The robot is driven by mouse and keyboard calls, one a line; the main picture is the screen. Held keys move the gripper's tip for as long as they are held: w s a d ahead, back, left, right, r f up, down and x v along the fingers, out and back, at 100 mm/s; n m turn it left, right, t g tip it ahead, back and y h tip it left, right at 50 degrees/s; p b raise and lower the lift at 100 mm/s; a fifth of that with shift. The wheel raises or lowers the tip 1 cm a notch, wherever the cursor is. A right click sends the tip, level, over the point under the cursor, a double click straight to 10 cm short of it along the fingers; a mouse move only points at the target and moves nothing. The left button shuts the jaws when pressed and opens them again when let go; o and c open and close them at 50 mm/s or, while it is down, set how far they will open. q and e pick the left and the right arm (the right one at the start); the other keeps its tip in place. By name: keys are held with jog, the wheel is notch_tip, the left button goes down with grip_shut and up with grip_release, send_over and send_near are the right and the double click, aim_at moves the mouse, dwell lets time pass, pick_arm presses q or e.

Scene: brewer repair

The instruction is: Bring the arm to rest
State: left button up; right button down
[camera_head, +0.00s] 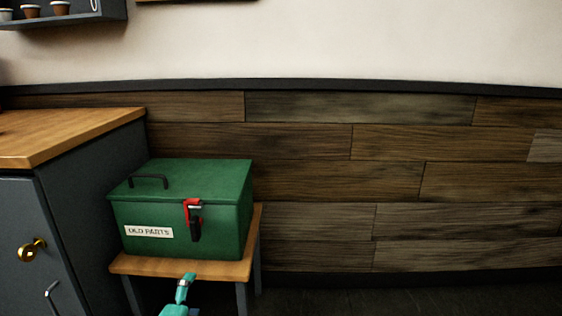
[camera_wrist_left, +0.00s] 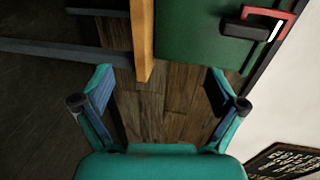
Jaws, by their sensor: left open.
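My left gripper (camera_head: 184,287) is teal and shows at the bottom edge of the head view, in front of the small wooden table. In the left wrist view its two fingers (camera_wrist_left: 160,88) are spread apart with nothing between them. My left arm is mostly out of the head view. My right gripper is in neither view.
A green "OLD PARTS" box (camera_head: 180,215), lid closed, with a red latch (camera_head: 193,208), stands on the small wooden table (camera_head: 190,268). A grey cabinet (camera_head: 85,200) with a wooden top is left. The floor (camera_head: 410,300) right of the table looks clear.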

pick_arm(q)
jog(key=s+d+f+n+g+h, duration=0.1)
jog(key=s+d+f+n+g, duration=0.25)
jog(key=s+f, duration=0.55)
jog(key=s+d+f+n+g+h, duration=0.1)
jog(key=s+d+f+n+g, duration=0.3)
jog(key=f, duration=0.9)
jog(key=s+d+f+n+g, duration=0.1)
jog(key=s+f+n+g, duration=0.1)
jog(key=s+n+g, duration=0.3)
jog(key=s+d+f+n+h, duration=0.1)
jog(key=s+f+n, duration=0.15)
jog(key=s, duration=0.45)
jog(key=s+d+f+n+g, duration=0.1)
jog(key=s+f+n+g, duration=0.15)
jog(key=s+n, duration=0.3)
notch_tip(320, 180, up, 39)
jog(key=p, duration=3.8)
jog(key=shift+s+d+f, duration=0.15)
jog(key=shift+s+d, duration=0.05)
jog(key=shift+s, duration=0.1)
